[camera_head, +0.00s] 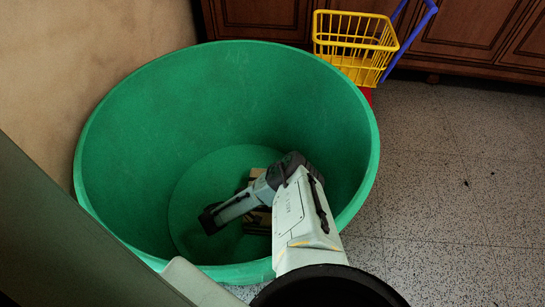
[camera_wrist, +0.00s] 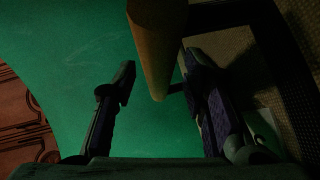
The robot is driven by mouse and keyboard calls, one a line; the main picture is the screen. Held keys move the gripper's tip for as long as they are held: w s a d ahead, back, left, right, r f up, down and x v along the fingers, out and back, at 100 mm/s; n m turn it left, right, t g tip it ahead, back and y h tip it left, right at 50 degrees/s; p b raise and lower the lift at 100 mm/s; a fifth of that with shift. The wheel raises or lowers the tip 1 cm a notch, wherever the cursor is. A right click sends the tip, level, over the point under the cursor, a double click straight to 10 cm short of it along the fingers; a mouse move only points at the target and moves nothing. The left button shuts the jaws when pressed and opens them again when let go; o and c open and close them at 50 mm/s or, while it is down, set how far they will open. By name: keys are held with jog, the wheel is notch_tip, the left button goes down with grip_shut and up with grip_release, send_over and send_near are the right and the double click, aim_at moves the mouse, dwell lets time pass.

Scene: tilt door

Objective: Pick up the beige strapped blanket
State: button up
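The beige blanket (camera_head: 257,222) lies at the bottom of the green tub, mostly hidden behind my arm in the head view. In the wrist view a beige rounded part of it (camera_wrist: 157,45) hangs into the gap between my fingertips from above. A greyish-beige textured surface with dark straps (camera_wrist: 232,65) fills the right side; I cannot tell if it is the same blanket. My gripper (camera_wrist: 160,75) is open, with one finger on each side of the beige part. In the head view its dark end (camera_head: 210,219) is down inside the tub. Contact with the blanket is not clear.
The green tub (camera_head: 120,150) has high walls around my forearm. A yellow basket cart (camera_head: 350,38) with a blue handle stands behind it at the right. Brown cabinets (camera_head: 470,30) line the back, a beige wall (camera_head: 80,50) is at left. Speckled floor (camera_head: 450,190) is free at right.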

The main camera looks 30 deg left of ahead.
jog(key=shift+w+d, duration=0.1)
jog(key=shift+w, duration=0.25)
jog(key=shift+c, duration=0.3)
grip_shut()
jog(key=shift+r, duration=0.1)
dwell(0.5)
